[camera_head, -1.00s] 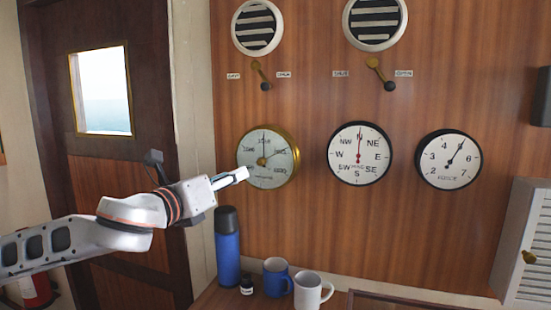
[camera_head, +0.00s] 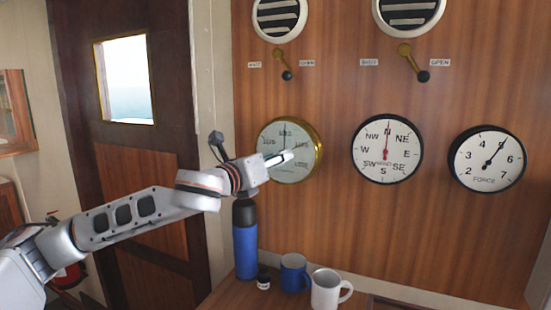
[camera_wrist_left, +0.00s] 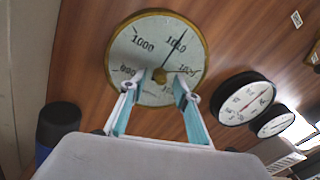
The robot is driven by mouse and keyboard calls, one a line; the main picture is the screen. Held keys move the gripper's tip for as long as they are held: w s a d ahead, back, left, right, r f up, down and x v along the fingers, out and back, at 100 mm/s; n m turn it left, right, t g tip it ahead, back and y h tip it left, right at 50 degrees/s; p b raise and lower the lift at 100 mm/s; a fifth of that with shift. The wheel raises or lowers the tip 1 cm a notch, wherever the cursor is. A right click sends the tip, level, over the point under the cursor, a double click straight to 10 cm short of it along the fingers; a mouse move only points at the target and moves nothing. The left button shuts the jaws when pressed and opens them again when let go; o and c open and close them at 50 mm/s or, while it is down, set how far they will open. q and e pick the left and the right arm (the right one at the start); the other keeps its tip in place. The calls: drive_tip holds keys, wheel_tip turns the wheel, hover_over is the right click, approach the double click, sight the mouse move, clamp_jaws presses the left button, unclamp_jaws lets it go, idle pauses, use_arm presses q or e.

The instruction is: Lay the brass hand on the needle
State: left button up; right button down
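The barometer (camera_head: 311,137) is a pale round dial with a brass rim on the wood wall. In the left wrist view the barometer (camera_wrist_left: 120,55) shows a dark needle (camera_wrist_left: 178,42) pointing up and slightly right, near 1010. A small brass knob (camera_wrist_left: 159,75) sits at the dial's centre. The brass hand cannot be made out clearly. My left gripper (camera_head: 290,156) is in front of the dial. In the wrist view the left gripper (camera_wrist_left: 165,80) is open, its fingertips on either side of the knob; contact cannot be told. My right gripper is not in view.
A compass dial (camera_head: 387,170) and a force dial (camera_head: 465,170) hang to the right. Vents with small levers (camera_head: 410,60) are above. Below stand a blue flask (camera_head: 246,250), a blue mug (camera_head: 292,275) and a white mug (camera_head: 325,292).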

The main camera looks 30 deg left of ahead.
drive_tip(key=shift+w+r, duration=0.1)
use_arm(q)
clamp_jaws()
drive_tip(key=shift+n, duration=0.4)
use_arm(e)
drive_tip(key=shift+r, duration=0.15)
use_arm(q)
drive_tip(key=n+p, duration=0.1)
drive_tip(key=n, duration=0.4)
drive_tip(key=n+t+y+p, duration=0.1)
drive_tip(key=n+p, duration=0.1)
drive_tip(key=n, duration=0.4)
drive_tip(key=shift+d+f+n, duration=0.15)
drive_tip(key=shift+f+n, duration=0.05)
drive_tip(key=shift+n, duration=0.1)
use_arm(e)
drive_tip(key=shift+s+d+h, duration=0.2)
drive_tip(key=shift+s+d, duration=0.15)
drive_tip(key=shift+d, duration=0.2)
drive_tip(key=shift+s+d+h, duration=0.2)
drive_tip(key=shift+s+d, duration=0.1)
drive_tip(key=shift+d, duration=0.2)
